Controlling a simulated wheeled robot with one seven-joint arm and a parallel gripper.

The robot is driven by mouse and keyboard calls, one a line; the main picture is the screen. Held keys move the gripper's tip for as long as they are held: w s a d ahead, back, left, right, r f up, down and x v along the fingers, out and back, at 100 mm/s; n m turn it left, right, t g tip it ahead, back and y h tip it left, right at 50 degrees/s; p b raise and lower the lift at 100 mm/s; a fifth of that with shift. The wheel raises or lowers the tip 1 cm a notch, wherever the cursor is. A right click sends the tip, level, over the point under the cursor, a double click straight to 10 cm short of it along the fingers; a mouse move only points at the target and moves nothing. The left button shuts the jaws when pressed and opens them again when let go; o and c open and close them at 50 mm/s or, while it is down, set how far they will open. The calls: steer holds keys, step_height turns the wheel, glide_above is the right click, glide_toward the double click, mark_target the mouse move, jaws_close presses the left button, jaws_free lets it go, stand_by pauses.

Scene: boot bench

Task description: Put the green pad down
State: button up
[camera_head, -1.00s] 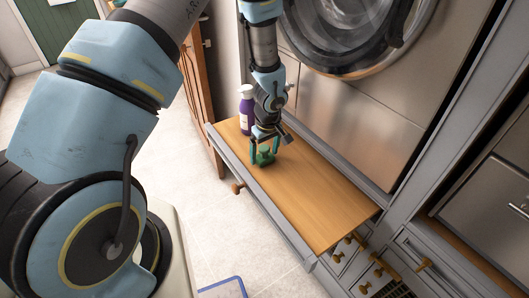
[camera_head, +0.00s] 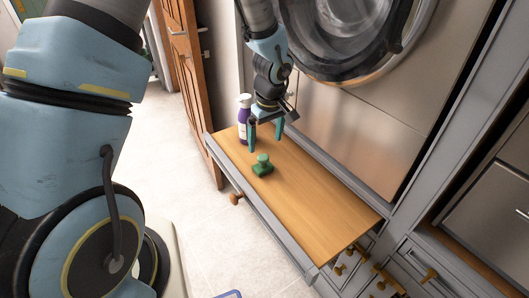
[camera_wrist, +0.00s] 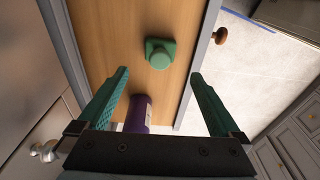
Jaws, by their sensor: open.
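The green pad (camera_head: 262,166), a small block with a knob on top, stands upright on the wooden bench top (camera_head: 310,200), near its front edge. It also shows in the wrist view (camera_wrist: 160,53), beyond my fingertips and between their lines. My gripper (camera_head: 265,138) is open and empty, above the pad and apart from it. Its two green fingers are spread wide in the wrist view (camera_wrist: 162,78).
A purple spray bottle (camera_head: 244,118) with a white top stands on the bench just left of my gripper; its purple body (camera_wrist: 138,114) shows between the fingers. A washing machine door (camera_head: 350,35) is behind. The bench's right part is clear.

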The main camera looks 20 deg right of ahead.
steer(key=w+a+r+m, duration=0.1)
steer(key=a+r, duration=0.4)
steer(key=a, duration=0.3)
steer(key=w+a+r, duration=0.2)
steer(key=a+r, duration=0.2)
steer(key=a, duration=0.5)
steer(key=s+a+r+m, duration=0.1)
steer(key=s+a+r, duration=0.1)
steer(key=a, duration=0.4)
steer(key=s+a+r+m, duration=0.1)
steer(key=s+a+r, duration=0.1)
steer(key=a, duration=0.5)
steer(key=shift+s+a+r, duration=0.2)
steer(key=shift+s+a, duration=0.05)
steer(key=shift+s, duration=0.6)
